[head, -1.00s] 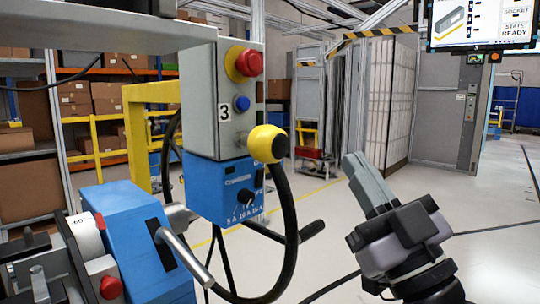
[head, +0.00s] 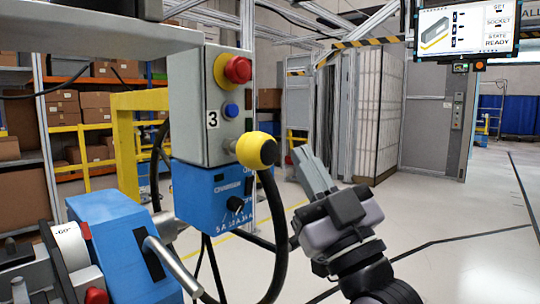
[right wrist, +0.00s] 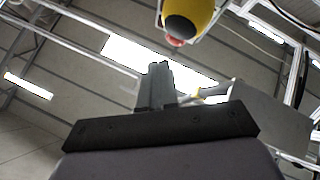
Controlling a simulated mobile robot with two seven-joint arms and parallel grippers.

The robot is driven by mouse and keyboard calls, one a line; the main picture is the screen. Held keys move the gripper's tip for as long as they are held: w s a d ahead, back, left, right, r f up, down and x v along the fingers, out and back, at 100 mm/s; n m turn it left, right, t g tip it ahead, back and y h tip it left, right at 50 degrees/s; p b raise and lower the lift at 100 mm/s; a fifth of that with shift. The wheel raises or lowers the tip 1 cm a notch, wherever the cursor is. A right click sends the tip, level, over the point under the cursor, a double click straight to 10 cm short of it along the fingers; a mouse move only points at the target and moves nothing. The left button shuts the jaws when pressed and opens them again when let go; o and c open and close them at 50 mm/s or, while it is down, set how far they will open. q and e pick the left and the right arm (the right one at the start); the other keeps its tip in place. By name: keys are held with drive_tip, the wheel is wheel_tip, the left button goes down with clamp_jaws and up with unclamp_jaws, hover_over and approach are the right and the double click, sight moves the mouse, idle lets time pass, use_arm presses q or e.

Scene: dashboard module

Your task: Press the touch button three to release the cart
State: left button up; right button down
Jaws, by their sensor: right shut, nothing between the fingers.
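In the head view a grey control box (head: 208,140) labelled 3 stands left of the middle. It carries a red emergency knob on a yellow collar (head: 237,69) and a blue button (head: 231,110) below it. My left gripper is not in view.
A blue box (head: 205,200) with a dial sits below the grey box. A blue machine with a metal handle (head: 125,240) is at lower left. A screen (head: 465,30) hangs at upper right. Floor at right is open.

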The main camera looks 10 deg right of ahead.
sight(257, 151)
drive_tip(key=shift+w+a, duration=0.8)
drive_tip(key=shift+w, duration=0.25)
idle(0.4)
idle(1.0)
drive_tip(key=shift+w+a+p, duration=0.25)
drive_tip(key=shift+w+p, duration=0.05)
drive_tip(key=shift+p, duration=0.05)
drive_tip(key=shift+w+a, duration=0.25)
drive_tip(key=shift+w, duration=0.1)
idle(0.6)
drive_tip(key=shift+s+d, duration=0.1)
idle(0.3)
drive_tip(key=shift+s+d+p, duration=0.3)
drive_tip(key=shift+s+d, duration=0.15)
drive_tip(key=shift+s, duration=0.1)
